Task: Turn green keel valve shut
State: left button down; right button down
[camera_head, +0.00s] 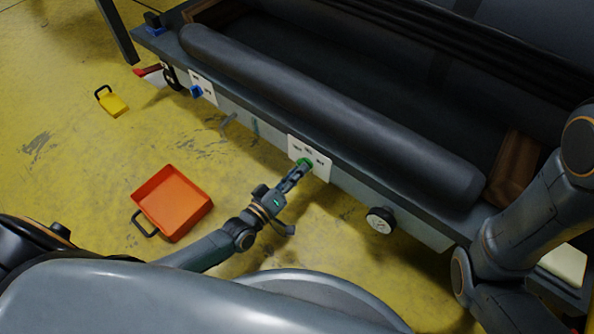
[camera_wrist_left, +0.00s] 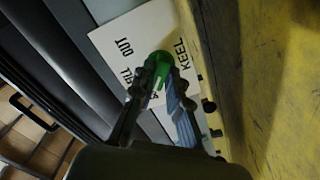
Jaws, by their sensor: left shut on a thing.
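The green keel valve (camera_head: 304,162) sits on a white labelled plate (camera_head: 322,169) on the side of the grey bench that carries the boat. It also shows in the left wrist view (camera_wrist_left: 159,60), where the plate (camera_wrist_left: 112,42) reads "OUT" and "KEEL". My left gripper (camera_head: 298,172) reaches it from the front and is shut on it; in the wrist view both fingers (camera_wrist_left: 156,78) lie against the green handle. The fingers hide part of the handle, so its exact angle is hard to tell. My right arm comes in at the right edge; its gripper is not seen.
A blue valve (camera_head: 197,91) on another white plate sits further left along the bench. An orange tray (camera_head: 172,203) and a small yellow tray (camera_head: 113,104) lie on the yellow floor. A dark tube (camera_head: 330,105) lies above.

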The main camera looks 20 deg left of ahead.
pick_arm(q)
jog(key=shift+f, duration=0.1)
dwell(0.3)
jog(key=c, duration=1.3)
grip_release()
jog(key=v, duration=1.2)
